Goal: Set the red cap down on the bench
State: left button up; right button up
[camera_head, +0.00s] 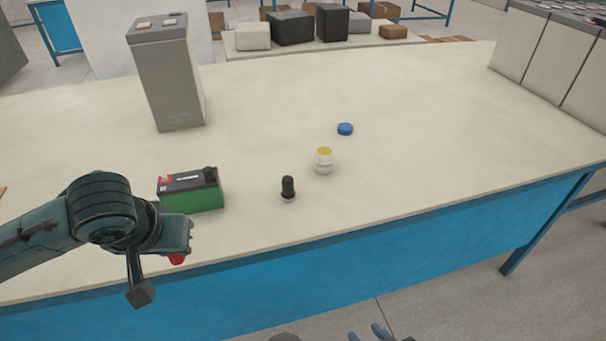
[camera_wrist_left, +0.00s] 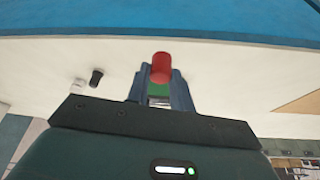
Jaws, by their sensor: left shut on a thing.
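My left gripper (camera_head: 178,250) is low over the front edge area of the bench (camera_head: 430,130), in front of a green battery (camera_head: 194,195). It is shut on the red cap (camera_head: 177,260), which shows just below the fingers. In the left wrist view the red cap (camera_wrist_left: 161,66) sits between the fingertips, with part of the green battery (camera_wrist_left: 158,90) behind it. I cannot tell how high the cap is above the bench. My right gripper (camera_head: 368,335) shows only its finger ends at the bottom edge; their opening is unclear.
Right of the battery stand a small black-topped post (camera_head: 288,188), a white jar with a yellow top (camera_head: 324,162) and a blue cap (camera_head: 345,129). A tall grey box (camera_head: 168,85) stands behind. Grey cabinets (camera_head: 560,60) fill the far right. The right part of the bench is clear.

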aim_at(232, 157)
jog(key=i+j+z, duration=0.15)
jog(key=z, duration=0.25)
jog(key=i+j+z, duration=0.1)
jog(key=z, duration=0.3)
jog(key=i+j, duration=0.1)
jog(key=j, duration=0.2)
jog(key=i+j, duration=0.1)
jog(key=j, duration=0.15)
jog(key=i+j, duration=0.1)
jog(key=j, duration=0.2)
